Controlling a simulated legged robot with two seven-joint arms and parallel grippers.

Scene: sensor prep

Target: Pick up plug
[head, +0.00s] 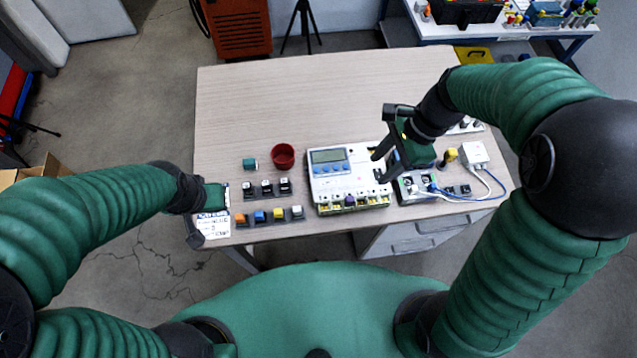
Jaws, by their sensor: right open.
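A grey module with round sockets (418,181) lies right of centre on the table. A blue cable and white cables run from its front edge to a white box (473,154). The cable ends at the module are small, and I cannot tell for certain which is the plug. My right gripper (381,165) is open and empty, above the gap between the module and the white meter device (345,185). Its arm hides part of the module's back. My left gripper (203,212) is at the table's left edge, by a white printed card (214,227); its fingers are unclear.
Black switches (267,188) and a row of coloured blocks (268,216) sit left of the meter. A yellow-topped piece (451,155) stands near the white box. The table's back half (290,100) is clear.

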